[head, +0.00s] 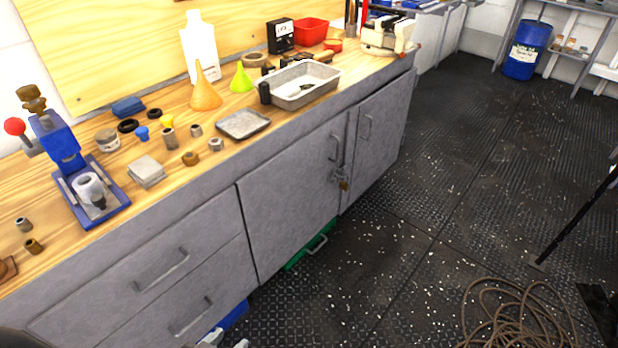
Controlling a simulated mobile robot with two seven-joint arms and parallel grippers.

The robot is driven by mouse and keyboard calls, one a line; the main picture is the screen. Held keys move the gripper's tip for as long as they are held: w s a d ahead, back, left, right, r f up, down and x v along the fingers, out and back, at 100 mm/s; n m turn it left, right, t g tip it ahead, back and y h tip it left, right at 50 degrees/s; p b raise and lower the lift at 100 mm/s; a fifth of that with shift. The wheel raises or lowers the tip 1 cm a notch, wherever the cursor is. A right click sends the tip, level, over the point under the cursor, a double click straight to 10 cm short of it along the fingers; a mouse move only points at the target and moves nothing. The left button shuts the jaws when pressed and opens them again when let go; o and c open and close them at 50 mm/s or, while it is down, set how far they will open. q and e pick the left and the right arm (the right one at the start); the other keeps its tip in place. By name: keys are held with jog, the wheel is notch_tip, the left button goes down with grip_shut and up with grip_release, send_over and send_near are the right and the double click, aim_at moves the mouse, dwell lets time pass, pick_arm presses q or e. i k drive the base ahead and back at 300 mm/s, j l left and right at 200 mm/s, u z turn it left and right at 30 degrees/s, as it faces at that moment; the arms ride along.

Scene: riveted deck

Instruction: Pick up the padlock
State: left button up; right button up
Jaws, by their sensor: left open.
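A small brass padlock (343,184) hangs at the metal hasp (338,172) on the front of the grey cabinet, where the two doors (295,205) meet. The hasp's exact fastening is too small to make out. My left gripper (226,342) shows only in part at the bottom edge of the head view, low in front of the drawers. It is open, and well below and to the left of the padlock, apart from it. My right gripper is not in view.
The wooden benchtop (205,170) above holds a metal tray (305,84), funnels, a blue press (65,160) and small parts. A green case (312,246) lies under the cabinet. Coiled rope (515,315) lies at lower right. The deck (400,245) before the padlock is clear.

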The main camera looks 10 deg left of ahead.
aim_at(344, 185)
jog(key=i+l+u, duration=0.8)
jog(key=i+l, duration=0.15)
jog(key=l, duration=0.35)
jog(key=i+l, duration=0.2)
jog(key=l, duration=0.15)
jog(key=i+l, duration=0.15)
jog(key=l, duration=0.15)
jog(key=i+l, duration=0.2)
jog(key=l, duration=0.15)
jog(key=i+l+u, duration=0.1)
jog(key=l, duration=0.25)
jog(key=i+l, duration=0.4)
jog(key=l, duration=0.3)
